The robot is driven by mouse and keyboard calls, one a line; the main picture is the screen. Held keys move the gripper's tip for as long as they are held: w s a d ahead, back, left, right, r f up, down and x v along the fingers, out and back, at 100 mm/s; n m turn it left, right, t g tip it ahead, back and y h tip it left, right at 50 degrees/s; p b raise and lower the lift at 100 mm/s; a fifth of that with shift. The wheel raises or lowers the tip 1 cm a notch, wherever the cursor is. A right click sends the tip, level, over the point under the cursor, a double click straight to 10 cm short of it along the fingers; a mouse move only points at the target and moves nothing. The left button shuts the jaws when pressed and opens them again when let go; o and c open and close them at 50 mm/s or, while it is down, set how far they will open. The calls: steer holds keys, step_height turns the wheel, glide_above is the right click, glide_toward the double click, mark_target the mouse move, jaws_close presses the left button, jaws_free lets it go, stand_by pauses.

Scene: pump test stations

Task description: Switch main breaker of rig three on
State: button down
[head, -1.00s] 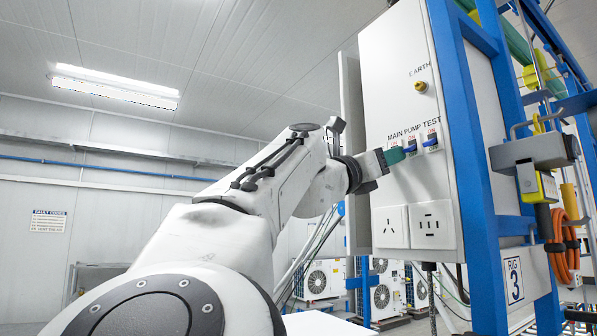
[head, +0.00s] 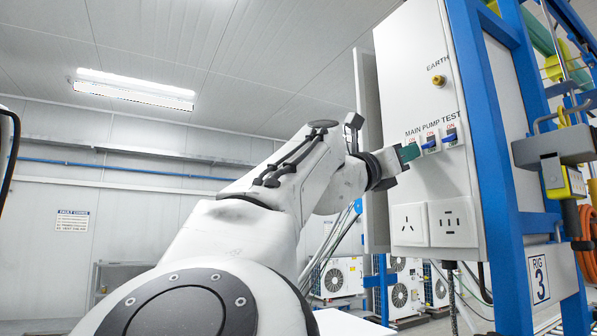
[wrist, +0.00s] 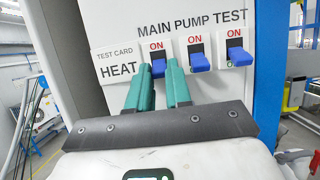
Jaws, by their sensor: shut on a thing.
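The breaker panel (head: 425,90) of rig three is on the right in the head view. It carries a row of three breakers under the words MAIN, PUMP and TEST. My gripper (wrist: 161,68) has its two green fingers on either side of the left breaker, the main breaker (wrist: 157,50), and is shut on its lever. The pump breaker (wrist: 198,57) and test breaker (wrist: 236,53) show blue levers below red ON marks. In the head view, my gripper (head: 411,152) reaches the panel from the left.
A TEST CARD HEAT label (wrist: 116,62) is left of the main breaker. Sockets (head: 432,223) sit below the breakers, and a brass earth terminal (head: 438,80) above. A blue frame (head: 485,150) stands right of the panel, with a RIG 3 sign (head: 539,280).

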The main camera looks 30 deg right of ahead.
steer(key=shift+a+r+y, duration=0.15)
steer(key=shift+r+y, duration=0.25)
steer(key=shift+y, duration=0.65)
steer(key=shift+a+r+y, duration=0.1)
steer(key=shift+r+y, duration=0.25)
steer(key=shift+y, duration=0.7)
steer(key=c, duration=1)
jaws_free()
steer(key=shift+c, duration=0.2)
steer(key=shift+a, duration=0.1)
